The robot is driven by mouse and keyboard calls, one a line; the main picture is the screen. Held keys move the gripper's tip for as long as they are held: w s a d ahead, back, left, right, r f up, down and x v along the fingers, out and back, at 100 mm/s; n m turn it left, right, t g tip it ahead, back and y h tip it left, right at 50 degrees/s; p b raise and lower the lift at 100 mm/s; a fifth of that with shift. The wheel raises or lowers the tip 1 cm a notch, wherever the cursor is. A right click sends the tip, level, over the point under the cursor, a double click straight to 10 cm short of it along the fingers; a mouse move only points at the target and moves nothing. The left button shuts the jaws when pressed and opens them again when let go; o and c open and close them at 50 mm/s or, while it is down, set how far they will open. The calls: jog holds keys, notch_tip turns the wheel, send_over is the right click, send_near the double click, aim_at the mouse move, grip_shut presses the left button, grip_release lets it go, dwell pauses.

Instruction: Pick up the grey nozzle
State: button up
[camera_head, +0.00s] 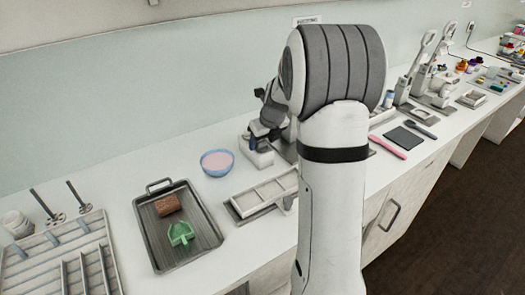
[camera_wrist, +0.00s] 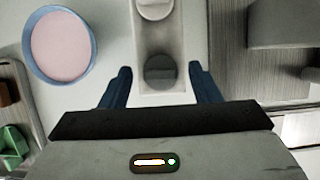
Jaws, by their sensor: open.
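In the wrist view, a dark grey round piece (camera_wrist: 159,73), which looks like the grey nozzle seen from above, sits in a pale narrow holder (camera_wrist: 184,50). My gripper (camera_wrist: 160,68) is open, with its two blue fingers on the left and right of the grey piece in the picture. I see no contact, and the height gap is hard to tell. A white round piece (camera_wrist: 155,8) is in the same holder, farther up the picture. In the head view, the holder (camera_head: 260,158) is partly covered by my arm, and the grey piece cannot be made out.
A blue bowl of pink contents (camera_head: 217,162) stands left of the holder. A dark tray (camera_head: 160,240) holds a brown block (camera_head: 167,204) and a green scoop-like piece (camera_head: 181,234). A pale sectioned tray (camera_head: 258,197) lies in front of the holder.

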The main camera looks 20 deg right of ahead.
aim_at(263, 148)
jog(key=shift+c, duration=0.5)
jog(key=c, duration=1)
jog(key=shift+o, duration=0.2)
jog(key=shift+r, duration=0.1)
notch_tip(263, 148, up, 10)
